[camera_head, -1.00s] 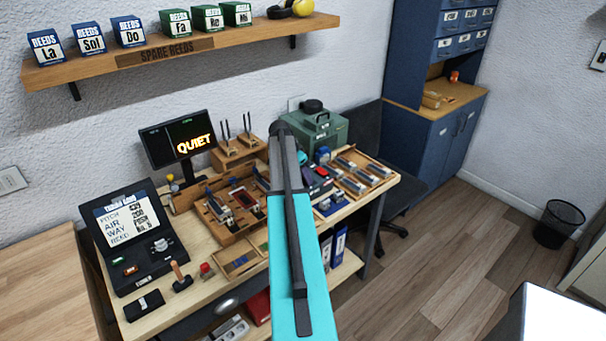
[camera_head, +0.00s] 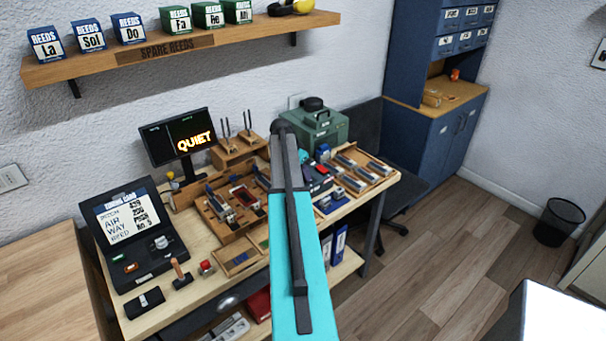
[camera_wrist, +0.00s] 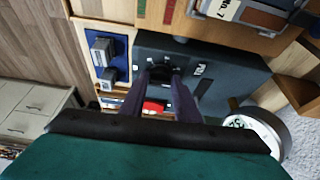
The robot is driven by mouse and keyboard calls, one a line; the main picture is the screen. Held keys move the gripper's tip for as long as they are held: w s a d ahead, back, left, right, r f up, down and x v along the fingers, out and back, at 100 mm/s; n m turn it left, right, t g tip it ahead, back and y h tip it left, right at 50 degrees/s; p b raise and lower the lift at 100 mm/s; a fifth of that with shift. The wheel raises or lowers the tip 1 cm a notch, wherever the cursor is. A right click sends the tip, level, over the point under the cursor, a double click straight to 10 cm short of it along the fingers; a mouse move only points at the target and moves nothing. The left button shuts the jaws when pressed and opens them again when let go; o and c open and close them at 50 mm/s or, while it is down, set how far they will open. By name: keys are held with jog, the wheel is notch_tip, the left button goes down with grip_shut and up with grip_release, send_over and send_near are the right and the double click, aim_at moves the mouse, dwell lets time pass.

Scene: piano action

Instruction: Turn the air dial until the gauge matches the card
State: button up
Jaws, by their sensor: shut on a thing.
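The dial is mostly hidden between the fingertips. The round, white-faced gauge (camera_wrist: 255,128) is at the lower right of the wrist view, partly covered by my gripper's body; its needle and reading cannot be made out. In the head view my arm hides the gripper's fingers.
A red button (camera_wrist: 153,107) is close to the fingers. A screen (camera_head: 180,137) reads QUIET. A wooden reed rack (camera_head: 233,205), a green case (camera_head: 318,128) and a tray of metal parts (camera_head: 360,168) crowd the bench. A shelf (camera_head: 180,47) of reed boxes hangs above.

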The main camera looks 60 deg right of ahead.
jog(key=shift+s+f+n+b, duration=0.1)
jog(key=shift+n+b, duration=0.25)
jog(key=shift+n, duration=0.05)
jog(key=n+t+b, duration=0.1)
jog(key=n+b, duration=0.1)
jog(key=n, duration=0.1)
jog(key=shift+s+t+b, duration=0.15)
jog(key=shift+t+b, duration=0.15)
jog(key=shift+b, duration=0.05)
jog(key=shift+s+n+t+y+b, duration=0.15)
jog(key=shift+n+t+b, duration=0.4)
jog(key=shift+n, duration=0.9)
jog(key=shift+n+t+y+b, duration=0.15)
jog(key=shift+n+t+b, duration=0.4)
jog(key=shift+n, duration=0.9)
jog(key=o, duration=1)
jog(key=shift+o, duration=0.2)
jog(key=shift+r, duration=0.2)
jog(key=b+v, duration=0.3)
jog(key=v, duration=1)
jog(key=shift+r, duration=0.3)
